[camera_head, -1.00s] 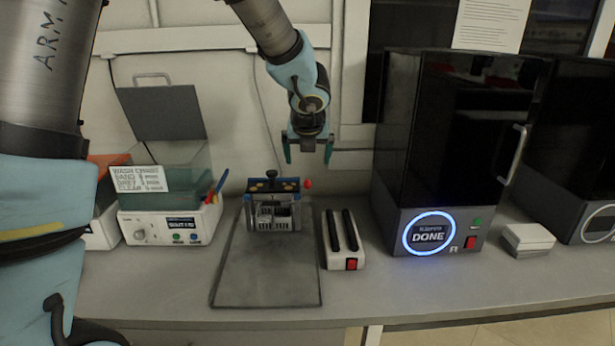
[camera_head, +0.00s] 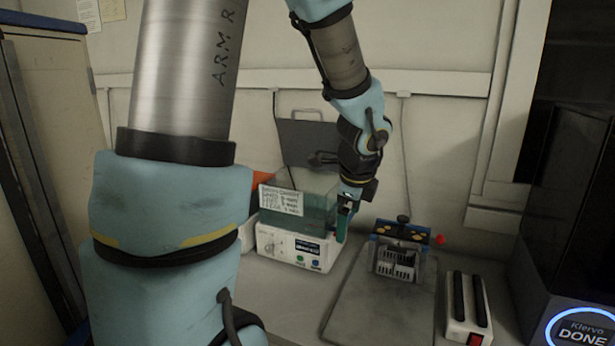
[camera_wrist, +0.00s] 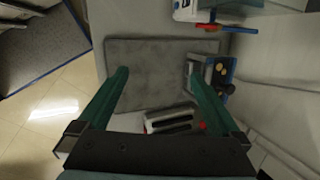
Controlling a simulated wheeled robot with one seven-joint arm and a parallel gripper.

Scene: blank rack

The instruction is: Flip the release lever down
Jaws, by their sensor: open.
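The blue-topped metal fixture (camera_head: 399,247) stands on the far end of the grey mat (camera_head: 378,300). A red ball knob (camera_head: 440,239), apparently the release lever's end, sticks out at its right side. A black knob (camera_head: 403,219) rises behind its top. My gripper (camera_head: 346,222) is open and empty, left of the fixture and in front of the wash unit in the head view. In the wrist view the fixture (camera_wrist: 222,76) lies by the right finger, which partly covers it. A small red spot there, perhaps the knob, is partly hidden.
The wash unit (camera_head: 290,245) with a raised lid stands left of the mat. A white block with two black bars (camera_head: 466,308) sits right of it. A dark machine reading DONE (camera_head: 580,330) is at the far right. The mat's front is clear.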

